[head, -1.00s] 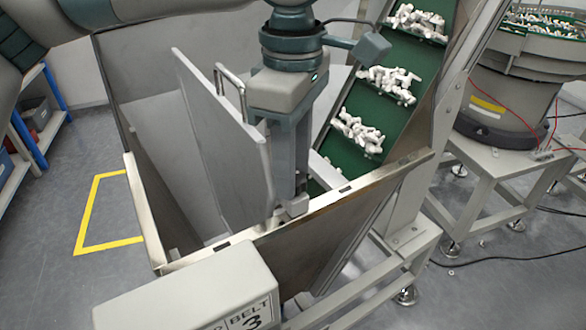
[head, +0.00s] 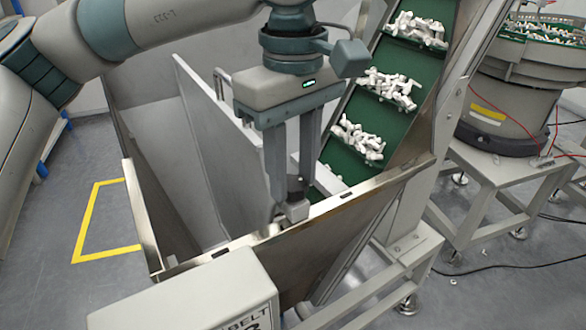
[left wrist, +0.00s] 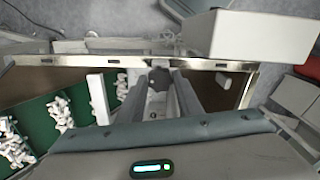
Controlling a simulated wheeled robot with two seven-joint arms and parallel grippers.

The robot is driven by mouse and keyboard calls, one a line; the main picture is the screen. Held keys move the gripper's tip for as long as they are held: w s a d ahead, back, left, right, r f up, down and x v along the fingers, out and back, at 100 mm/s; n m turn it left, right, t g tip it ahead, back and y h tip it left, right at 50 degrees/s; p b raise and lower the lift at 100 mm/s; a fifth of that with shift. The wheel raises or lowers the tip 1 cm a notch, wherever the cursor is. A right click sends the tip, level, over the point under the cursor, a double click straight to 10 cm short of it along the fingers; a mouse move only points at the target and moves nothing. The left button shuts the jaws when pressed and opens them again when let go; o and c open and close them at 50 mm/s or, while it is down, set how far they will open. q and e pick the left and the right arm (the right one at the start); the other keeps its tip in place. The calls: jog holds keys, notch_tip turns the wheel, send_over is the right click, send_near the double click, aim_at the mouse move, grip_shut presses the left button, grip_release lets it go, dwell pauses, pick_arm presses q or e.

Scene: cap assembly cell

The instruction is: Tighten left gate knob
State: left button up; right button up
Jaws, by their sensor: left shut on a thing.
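The left gate knob (left wrist: 158,78) is a small dark lobed knob near the hopper's front rim, between my fingertips in the left wrist view. In the head view it shows as a dark piece (head: 295,184), partly hidden by the fingers. My left gripper (head: 290,203) points down over the front rim and is shut on the knob; its fingers also show in the left wrist view (left wrist: 159,88). A grey gate panel (head: 215,130) with a bar handle (head: 222,82) stands upright in the hopper, left of my fingers. My right gripper is not in view.
The metal hopper rim (head: 345,192) runs close by my fingertips. A box marked BELT (head: 185,295) stands in front. A green conveyor (head: 345,158) carrying white parts rises behind right. A bowl feeder (head: 510,95) stands at far right. Floor at left is clear.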

aim_at(294, 182)
pick_arm(q)
jog(key=o, duration=1)
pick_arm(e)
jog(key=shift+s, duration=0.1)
pick_arm(q)
jog(key=shift+o, duration=0.2)
jog(key=shift+r, duration=0.1)
notch_tip(294, 182, up, 17)
jog(key=p, duration=0.1)
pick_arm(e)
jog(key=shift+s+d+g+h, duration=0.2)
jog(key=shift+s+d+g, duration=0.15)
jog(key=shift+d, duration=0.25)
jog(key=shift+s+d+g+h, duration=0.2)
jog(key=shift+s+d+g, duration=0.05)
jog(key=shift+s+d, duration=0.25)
pick_arm(q)
jog(key=shift+r, duration=0.1)
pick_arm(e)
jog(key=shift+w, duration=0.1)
